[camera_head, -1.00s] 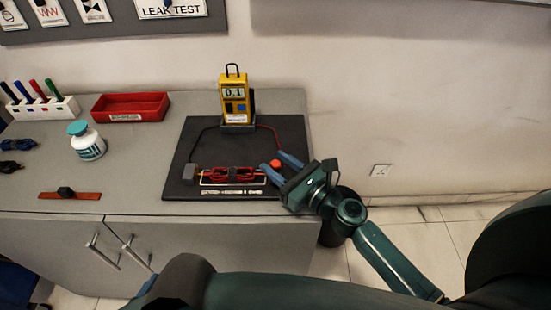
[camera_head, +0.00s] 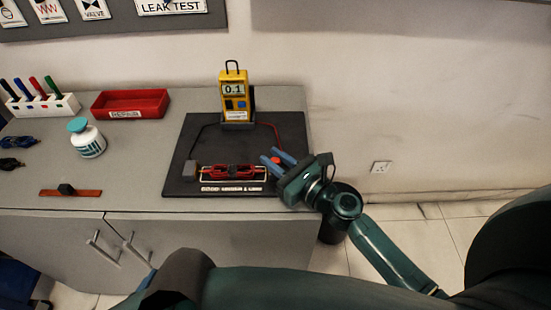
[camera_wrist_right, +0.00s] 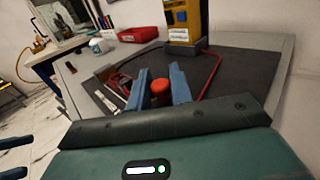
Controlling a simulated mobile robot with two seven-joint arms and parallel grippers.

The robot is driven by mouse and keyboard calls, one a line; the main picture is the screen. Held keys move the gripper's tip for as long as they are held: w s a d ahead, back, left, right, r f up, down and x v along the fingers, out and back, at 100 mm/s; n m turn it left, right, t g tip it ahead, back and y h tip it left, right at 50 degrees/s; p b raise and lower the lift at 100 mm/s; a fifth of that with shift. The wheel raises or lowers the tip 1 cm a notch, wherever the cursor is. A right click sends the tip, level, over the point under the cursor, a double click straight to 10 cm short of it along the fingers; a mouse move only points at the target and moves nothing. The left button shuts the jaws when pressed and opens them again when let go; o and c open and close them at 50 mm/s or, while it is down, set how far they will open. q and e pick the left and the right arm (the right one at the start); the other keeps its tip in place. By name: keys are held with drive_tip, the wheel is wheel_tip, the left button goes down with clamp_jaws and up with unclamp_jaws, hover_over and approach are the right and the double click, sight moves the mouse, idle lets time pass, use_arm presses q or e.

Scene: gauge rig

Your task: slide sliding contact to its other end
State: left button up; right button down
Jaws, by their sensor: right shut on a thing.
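The slide rig (camera_head: 232,172) lies on a black board, with red windings and a pale rail along the front. A red knob (camera_wrist_right: 160,90), which looks like the top of the sliding contact, stands at its right end. My right gripper (camera_wrist_right: 161,88) is shut on this knob, with one blue finger on each side. In the head view the right gripper (camera_head: 277,157) comes from the right and hides most of the knob and the rig's right end. In the head view I cannot make out my left gripper's fingers.
A yellow meter (camera_head: 234,95) reading 0.1 stands at the back of the black board (camera_head: 188,140); a red lead runs from it toward the knob. A red tray (camera_head: 130,103), a white bottle (camera_head: 88,142) and a brown strip with a dark block (camera_head: 82,193) are left.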

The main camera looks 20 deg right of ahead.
drive_tip(key=d, duration=0.2)
drive_tip(key=s+d+b, duration=0.1)
drive_tip(key=shift+d+f, duration=0.1)
drive_tip(key=shift+d, duration=0.35)
drive_tip(key=c, duration=1.6)
unclamp_jaws()
drive_tip(key=shift+d, duration=0.1)
drive_tip(key=shift+c, duration=0.2)
drive_tip(key=o, duration=0.3)
drive_tip(key=shift+s+d, duration=0.1)
drive_tip(key=shift+d, duration=0.05)
